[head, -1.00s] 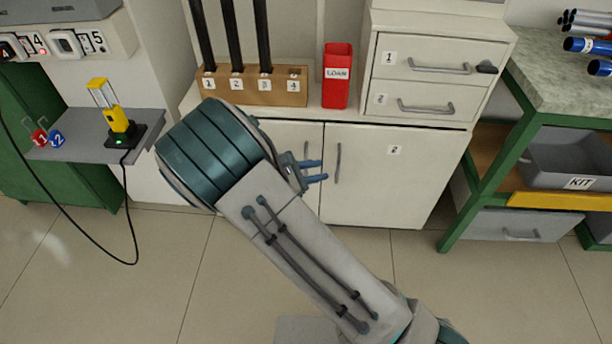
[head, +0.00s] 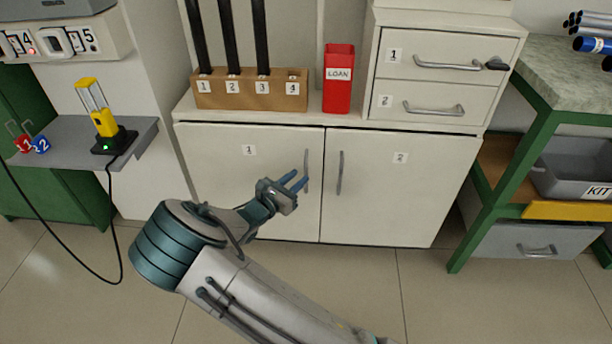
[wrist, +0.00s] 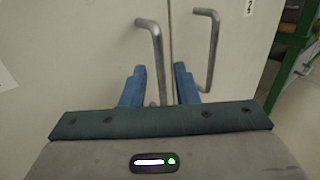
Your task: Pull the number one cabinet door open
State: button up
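The number one cabinet door (head: 225,170) is the left white door, marked with a 1 label. It looks shut, level with the number two door (head: 400,190). Its vertical bar handle (head: 306,170) is near its right edge. My gripper (head: 297,181) is in front of this handle, with its blue fingers open. In the wrist view, the number one handle (wrist: 157,60) runs down between the two fingertips (wrist: 160,78). Whether the fingers touch it I cannot tell. The number two handle (wrist: 213,50) is just right of the right finger.
Above the doors are a wooden rack (head: 250,92) with black rods, a red LOAN bin (head: 338,80) and two drawers (head: 440,80). A grey shelf (head: 70,150) with a yellow device stands left. A green-framed bench (head: 500,200) stands right. Floor before the doors is clear.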

aim_at(306, 171)
jog(key=shift+b+x, duration=0.55)
jog(key=shift+x, duration=1.8)
grip_shut()
